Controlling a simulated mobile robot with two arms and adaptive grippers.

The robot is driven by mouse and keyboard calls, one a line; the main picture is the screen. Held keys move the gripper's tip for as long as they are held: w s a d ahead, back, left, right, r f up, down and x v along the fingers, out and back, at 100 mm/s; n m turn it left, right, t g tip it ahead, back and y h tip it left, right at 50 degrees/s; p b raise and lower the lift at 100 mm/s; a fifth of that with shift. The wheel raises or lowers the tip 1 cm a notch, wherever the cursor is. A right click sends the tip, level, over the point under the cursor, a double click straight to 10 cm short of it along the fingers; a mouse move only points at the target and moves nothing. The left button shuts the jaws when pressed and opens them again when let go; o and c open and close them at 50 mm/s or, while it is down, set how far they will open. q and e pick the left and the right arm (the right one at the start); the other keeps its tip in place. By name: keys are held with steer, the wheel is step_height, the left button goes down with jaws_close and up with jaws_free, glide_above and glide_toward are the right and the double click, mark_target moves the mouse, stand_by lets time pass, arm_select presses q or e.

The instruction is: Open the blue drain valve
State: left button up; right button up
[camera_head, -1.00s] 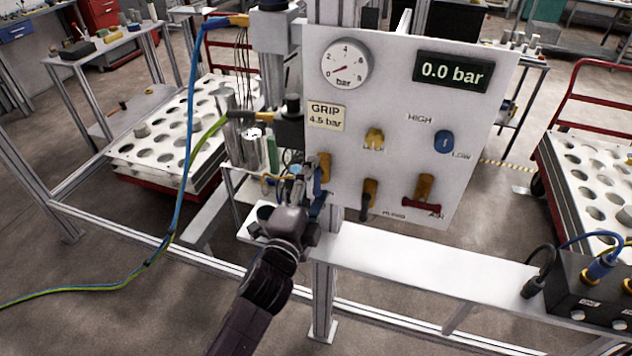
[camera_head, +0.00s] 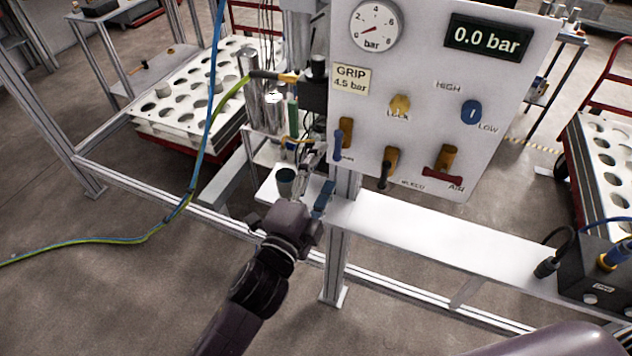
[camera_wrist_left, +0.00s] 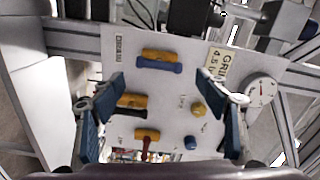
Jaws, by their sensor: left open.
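The drain valve (camera_head: 345,132) is a brass body with a blue lever at the lower left of the white panel (camera_head: 430,110). The lever hangs down along the body. In the left wrist view the blue lever (camera_wrist_left: 158,67) lies parallel to the brass body, beside the DRAIN label. My left gripper (camera_head: 316,172) is open and empty, in front of and just below the valve in the head view. In the left wrist view its blue-padded fingers (camera_wrist_left: 160,82) are spread wide, with the valve ahead between and slightly beyond the tips. My right gripper is out of view.
Beside the drain valve are a black-lever bleed valve (camera_head: 388,168) and a red-lever air valve (camera_head: 443,165). Above are a yellow lock knob (camera_head: 400,105) and a blue HIGH/LOW knob (camera_head: 471,112). The display (camera_head: 487,40) reads 0.0 bar. A white beam (camera_head: 430,240) runs below.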

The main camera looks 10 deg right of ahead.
arm_select(q)
steer(key=v, duration=0.4)
stand_by(0.4)
steer(key=w+a+f+n+g+y+b, duration=0.1)
steer(key=a+f+n+g+y, duration=0.2)
steer(key=f, duration=1)
steer(key=w+a+f+n+y+b, duration=0.15)
steer(key=a+f, duration=0.25)
steer(key=f, duration=0.9)
steer(key=s+a+f+n+g+y+b, duration=0.1)
steer(key=s+a+f+n+g, duration=0.3)
steer(key=f, duration=0.7)
steer(key=s+a+f+n+y, duration=0.2)
steer(key=s+a+f, duration=0.35)
steer(key=f, duration=0.45)
steer(key=s+a+f+n+g+y+b, duration=0.1)
steer(key=s+a+f+n+g, duration=0.15)
steer(key=s+a+f, duration=0.45)
steer(key=s+a+f+n+g+y+b, duration=0.1)
steer(key=s+a+f+n, duration=0.25)
steer(key=s+f, duration=0.6)
steer(key=s+a+f+n+g, duration=0.1)
steer(key=s+a+f, duration=0.1)
steer(key=s, duration=0.6)
steer(key=s+a+f+n+g, duration=0.2)
steer(key=s+a+f, duration=0.1)
steer(key=s, duration=0.6)
steer(key=shift+s+f+b, duration=0.3)
steer(key=shift+f+b, duration=0.05)
steer(key=shift+f, duration=0.1)
